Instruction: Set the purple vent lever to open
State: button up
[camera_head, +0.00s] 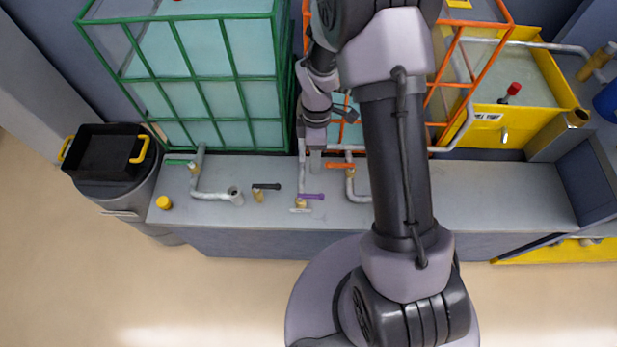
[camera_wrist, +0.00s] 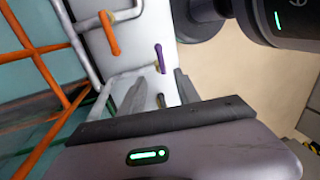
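The purple vent lever (camera_head: 311,196) lies pointing right from a brass valve (camera_head: 301,204) on the grey bench in the head view. In the wrist view the purple lever (camera_wrist: 160,58) stands beyond the fingers, near the picture's middle. My gripper (camera_head: 309,166) hangs over the bench, behind the purple lever in the head view and apart from it. In the wrist view the two dark fingers of my gripper (camera_wrist: 158,92) are apart with nothing between them. My arm hides part of the bench.
An orange lever (camera_head: 341,166) on a pipe is close to my gripper. A black lever (camera_head: 266,187) is left of the purple one. A green-framed tank (camera_head: 210,90) and an orange-framed tank (camera_head: 448,88) stand behind. The bench's right part is clear.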

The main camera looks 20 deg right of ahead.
aim_at(314, 195)
jog(key=s+f+b, duration=0.1)
jog(key=f, duration=0.4)
jog(key=s+f+b, duration=0.1)
jog(key=f+b, duration=0.1)
jog(key=f, duration=0.3)
jog(key=a+f+b, duration=0.1)
jog(key=f+b, duration=0.1)
jog(key=f, duration=0.2)
jog(key=shift+s+f, duration=0.4)
grip_shut()
dwell(0.4)
